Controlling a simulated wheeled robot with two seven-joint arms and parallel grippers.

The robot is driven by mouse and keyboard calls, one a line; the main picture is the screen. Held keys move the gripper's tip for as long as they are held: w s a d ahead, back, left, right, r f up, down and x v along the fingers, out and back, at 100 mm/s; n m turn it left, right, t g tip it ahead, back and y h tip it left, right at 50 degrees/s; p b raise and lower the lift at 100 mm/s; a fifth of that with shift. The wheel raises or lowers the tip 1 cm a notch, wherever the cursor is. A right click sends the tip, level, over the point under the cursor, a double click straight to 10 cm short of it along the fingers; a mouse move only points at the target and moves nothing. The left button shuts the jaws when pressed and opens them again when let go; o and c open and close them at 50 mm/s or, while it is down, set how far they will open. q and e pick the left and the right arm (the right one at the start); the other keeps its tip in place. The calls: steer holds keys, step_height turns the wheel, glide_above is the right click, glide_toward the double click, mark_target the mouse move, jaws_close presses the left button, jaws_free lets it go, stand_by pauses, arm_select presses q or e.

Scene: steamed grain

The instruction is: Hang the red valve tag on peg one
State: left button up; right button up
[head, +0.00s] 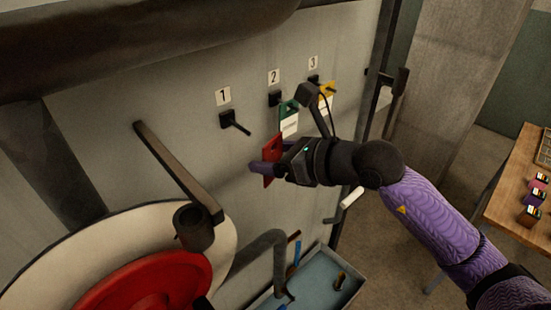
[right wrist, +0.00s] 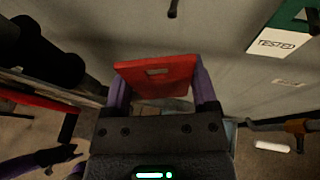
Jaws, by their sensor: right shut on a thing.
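The red valve tag (head: 270,152) is held upright in my right gripper (head: 268,167), below and to the right of peg one. In the right wrist view the tag (right wrist: 160,79) sits between the two purple fingers, with a slot near its top edge. Peg one (head: 236,123) is a dark, bare peg under the label 1 on the grey panel; a dark peg tip (right wrist: 173,10) shows at the top of the right wrist view. The tag is apart from peg one.
A green tag (head: 289,113) hangs at peg two and a yellow tag (head: 327,91) at peg three. A large red wheel (head: 140,285) and a dark lever (head: 175,168) stand at left. A blue tray (head: 318,278) lies below; a wooden table (head: 510,200) is at right.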

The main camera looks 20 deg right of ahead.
steer(key=shift+w+a+f, duration=0.1)
steer(key=shift+w+a, duration=0.15)
steer(key=shift+w, duration=0.45)
steer(key=shift+w+a+f, duration=0.1)
steer(key=shift+w+a, duration=0.15)
steer(key=shift+w, duration=0.45)
steer(key=w, duration=0.1)
steer(key=w+a, duration=0.1)
steer(key=w, duration=0.2)
steer(key=shift+w+a+f+b, duration=0.25)
steer(key=shift+w+a+b, duration=0.05)
steer(key=shift+w+a, duration=0.1)
steer(key=shift+w+r, duration=0.1)
steer(key=shift+w, duration=0.05)
